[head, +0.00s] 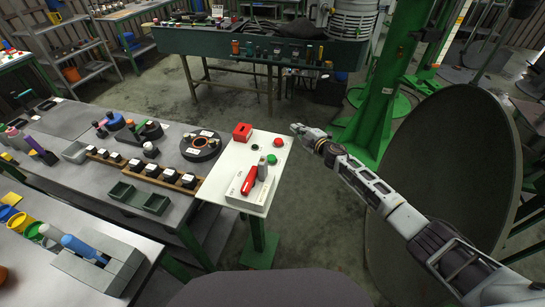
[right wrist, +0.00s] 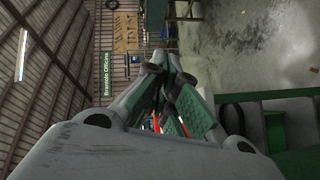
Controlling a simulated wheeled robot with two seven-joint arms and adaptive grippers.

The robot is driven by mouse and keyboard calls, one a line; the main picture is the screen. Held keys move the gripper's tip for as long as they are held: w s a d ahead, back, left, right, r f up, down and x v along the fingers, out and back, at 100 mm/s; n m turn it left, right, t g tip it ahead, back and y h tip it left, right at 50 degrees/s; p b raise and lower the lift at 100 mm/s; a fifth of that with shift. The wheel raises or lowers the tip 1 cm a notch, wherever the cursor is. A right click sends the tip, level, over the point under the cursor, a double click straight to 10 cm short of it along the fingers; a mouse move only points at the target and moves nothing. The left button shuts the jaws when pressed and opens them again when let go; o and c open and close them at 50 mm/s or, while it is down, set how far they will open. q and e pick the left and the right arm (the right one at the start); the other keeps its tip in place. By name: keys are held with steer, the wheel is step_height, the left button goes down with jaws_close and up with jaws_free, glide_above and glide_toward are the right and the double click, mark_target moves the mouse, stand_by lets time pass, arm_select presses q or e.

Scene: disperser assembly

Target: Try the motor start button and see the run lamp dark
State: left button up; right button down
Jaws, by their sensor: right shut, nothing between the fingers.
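The white control panel (head: 230,190) stands on a green post beside the workbench. A green button (head: 271,159) sits near its right edge, with a red button (head: 278,142) farther back. A small dark round fitting (head: 255,147), perhaps the run lamp, shows no glow. A red lever (head: 249,180) lies near the ON and OFF lettering, with a grey piece (head: 262,170) next to it. My right gripper (head: 297,130) is shut and empty, just right of the panel's back corner and apart from the buttons. Its closed fingers fill the middle of the right wrist view (right wrist: 168,98). My left gripper is out of view.
A red box (head: 242,132) sits at the panel's back left corner. The grey workbench (head: 95,190) at left holds a black round flange (head: 201,146), wooden racks and green bins. A green column (head: 385,80) and a large dark disc (head: 450,180) stand at right.

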steer(key=s+a+r+n+g+y, duration=0.3)
steer(key=a+r+n+y, duration=0.1)
steer(key=a+r+n, duration=0.4)
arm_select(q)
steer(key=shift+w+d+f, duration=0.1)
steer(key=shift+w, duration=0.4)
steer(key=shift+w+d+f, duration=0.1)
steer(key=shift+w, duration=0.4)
arm_select(e)
step_height(320, 180, up, 3)
steer(key=n+g+h, duration=0.5)
steer(key=n, duration=0.3)
glide_above(273, 155)
steer(key=shift+s+f, duration=0.1)
steer(key=shift+s, duration=0.05)
steer(key=shift+f, duration=0.1)
steer(key=shift+f+b, duration=1)
steer(key=shift+f, duration=1.9)
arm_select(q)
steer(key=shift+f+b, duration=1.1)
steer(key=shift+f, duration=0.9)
arm_select(e)
steer(key=shift+f, duration=1.4)
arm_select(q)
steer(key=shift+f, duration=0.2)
arm_select(e)
steer(key=shift+f, duration=0.15)
